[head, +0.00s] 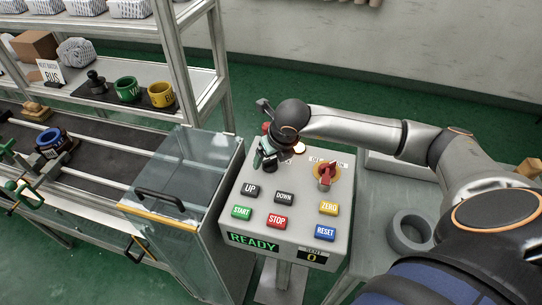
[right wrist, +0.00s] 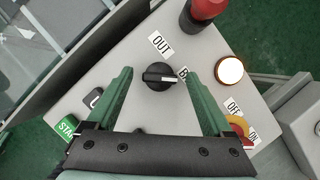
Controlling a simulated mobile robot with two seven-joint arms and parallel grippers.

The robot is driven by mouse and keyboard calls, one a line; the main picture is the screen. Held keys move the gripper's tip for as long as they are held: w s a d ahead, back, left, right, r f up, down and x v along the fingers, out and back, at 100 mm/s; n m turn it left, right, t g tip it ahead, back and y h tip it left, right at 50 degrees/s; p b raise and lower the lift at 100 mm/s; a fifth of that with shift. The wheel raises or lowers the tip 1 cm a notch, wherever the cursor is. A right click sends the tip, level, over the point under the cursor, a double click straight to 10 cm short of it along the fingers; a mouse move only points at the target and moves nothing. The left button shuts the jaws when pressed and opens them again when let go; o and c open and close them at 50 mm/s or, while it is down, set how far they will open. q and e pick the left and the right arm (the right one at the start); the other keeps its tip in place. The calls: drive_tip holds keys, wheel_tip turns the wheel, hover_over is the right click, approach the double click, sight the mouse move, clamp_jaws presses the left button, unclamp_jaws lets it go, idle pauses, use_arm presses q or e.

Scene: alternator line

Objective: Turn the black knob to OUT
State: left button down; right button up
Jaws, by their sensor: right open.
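The black knob (right wrist: 160,77) sits on the grey control panel (right wrist: 205,60). Its white pointer line points right in the right wrist view, toward a label beginning with B that a finger partly covers. The OUT label (right wrist: 161,44) lies above the knob there. My right gripper (right wrist: 173,68) is open, with one green finger on each side of the knob, apart from it in the picture. In the head view my right gripper (head: 269,155) is over the panel's back left corner and hides the knob. My left gripper is not in view.
The panel has several push buttons, such as STOP (head: 277,221), a red rotary switch (head: 326,172), a lit lamp (right wrist: 230,71) and a red mushroom button (right wrist: 207,8). A clear guard box (head: 185,180) stands close left. A grey ring (head: 411,231) lies right on a table.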

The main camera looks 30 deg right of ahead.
clamp_jaws()
idle(0.6)
